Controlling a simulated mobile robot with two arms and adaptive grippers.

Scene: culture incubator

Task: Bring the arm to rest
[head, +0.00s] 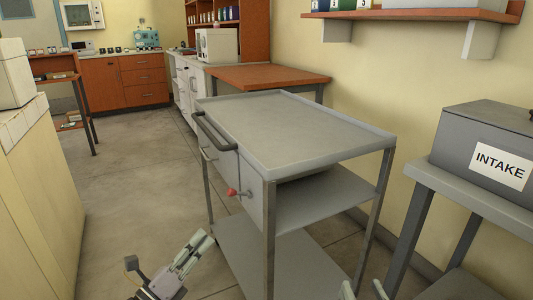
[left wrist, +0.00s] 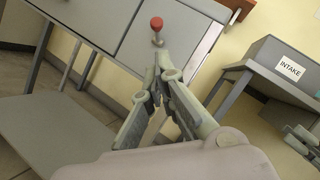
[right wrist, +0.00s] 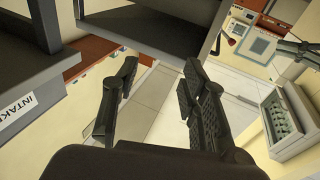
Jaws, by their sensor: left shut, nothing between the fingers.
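My left gripper (head: 203,240) is shut and empty, low in front of the grey cart (head: 290,130). In the left wrist view its fingertips (left wrist: 160,75) come together just below the red knob (left wrist: 156,23); I cannot tell the exact gap from that view. In the head view the knob (head: 232,192) sits on the cart's front, above and apart from the gripper. My right gripper (head: 364,290) shows only its tips at the bottom edge. In the right wrist view it is open (right wrist: 160,80), with nothing between its fingers.
The cart top is bare. A grey box marked INTAKE (head: 485,150) stands on a grey table (head: 440,180) at the right. A wall shelf (head: 420,14) is above. A beige counter (head: 35,190) stands at the left. The floor (head: 130,200) between counter and cart is clear.

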